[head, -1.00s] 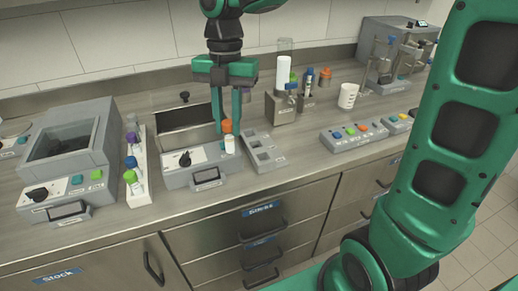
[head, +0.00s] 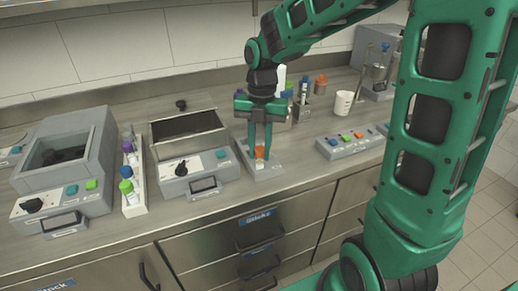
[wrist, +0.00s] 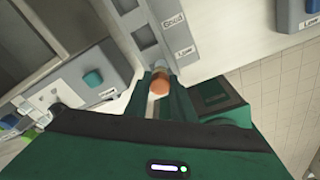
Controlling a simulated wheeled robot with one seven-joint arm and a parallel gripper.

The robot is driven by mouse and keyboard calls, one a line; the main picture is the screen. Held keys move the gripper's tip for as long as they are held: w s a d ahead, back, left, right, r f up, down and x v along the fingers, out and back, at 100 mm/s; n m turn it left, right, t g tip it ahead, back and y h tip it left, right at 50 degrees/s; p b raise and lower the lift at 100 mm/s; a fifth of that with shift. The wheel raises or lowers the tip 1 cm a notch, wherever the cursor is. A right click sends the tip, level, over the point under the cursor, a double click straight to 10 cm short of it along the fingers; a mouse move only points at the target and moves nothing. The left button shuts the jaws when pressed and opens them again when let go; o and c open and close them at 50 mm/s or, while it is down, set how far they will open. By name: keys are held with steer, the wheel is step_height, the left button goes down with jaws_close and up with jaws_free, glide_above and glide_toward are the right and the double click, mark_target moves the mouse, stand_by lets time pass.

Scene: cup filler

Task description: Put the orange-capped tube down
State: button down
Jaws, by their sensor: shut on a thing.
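My gripper (head: 260,154) points down and is shut on the orange-capped tube (head: 260,152), near its cap. In the wrist view the orange cap (wrist: 160,86) shows between the fingers, with a little of the tube beyond it. The tube is at the grey slotted block (head: 270,172). The block also shows in the wrist view (wrist: 150,58), with labels that read "Good" and "Low". The tube's lower end is hidden, so I cannot tell whether it is in a slot or above the block.
A grey lidded machine (head: 195,173) with its lid raised stands left of the block. A white rack (head: 134,202) holds several capped tubes further left. A button panel (head: 350,142) and white mug (head: 343,103) stand right. Bare counter lies between block and panel.

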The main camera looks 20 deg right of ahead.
steer(key=c, duration=1.5)
jaws_free()
steer(key=shift+f, duration=0.2)
steer(key=shift+r, duration=0.15)
steer(key=r, duration=0.8)
steer(key=w+r, duration=0.1)
steer(key=r, duration=0.2)
steer(key=shift+d+r, duration=0.4)
steer(key=s+d+f+m, duration=0.3)
steer(key=s+d+m, duration=0.2)
steer(key=s+m, duration=0.3)
steer(key=s+d+f+m, duration=0.3)
steer(key=s+d+m, duration=0.3)
steer(key=m, duration=0.9)
steer(key=s+d+f+m+t, duration=0.1)
steer(key=s+d+f+m, duration=0.2)
steer(key=s+m, duration=0.7)
steer(key=shift+s+d+m+h, duration=0.15)
steer(key=shift+d+m+h, duration=0.15)
steer(key=shift+d+m, duration=1.05)
